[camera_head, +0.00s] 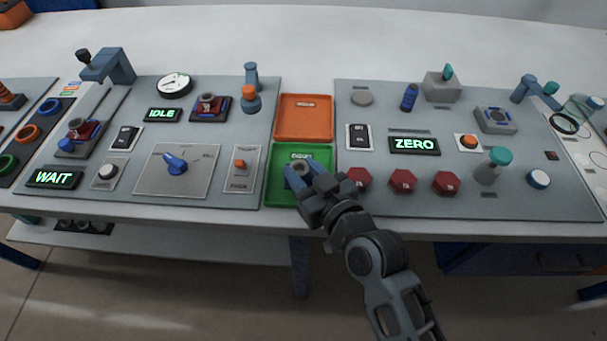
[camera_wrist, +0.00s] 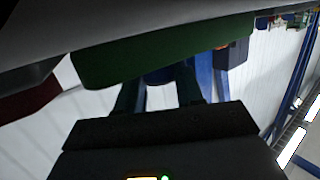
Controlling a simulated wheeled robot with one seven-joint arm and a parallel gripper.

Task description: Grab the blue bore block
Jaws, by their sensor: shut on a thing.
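The blue bore block (camera_head: 293,178) shows at the tip of my gripper (camera_head: 302,173), over the green tray (camera_head: 273,190) at the front middle of the bench. A grey ring shows at the block's middle. My gripper is shut on the block and partly hides it. In the wrist view, a bit of the block (camera_wrist: 158,76) shows between the dark fingers (camera_wrist: 158,92), below the green tray's edge (camera_wrist: 150,52). I cannot tell whether the block touches the tray floor.
An orange tray (camera_head: 303,137) lies just behind the green one. Several red hexagonal knobs (camera_head: 403,181) stand to the right. A ZERO display (camera_head: 414,146) lies beyond them.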

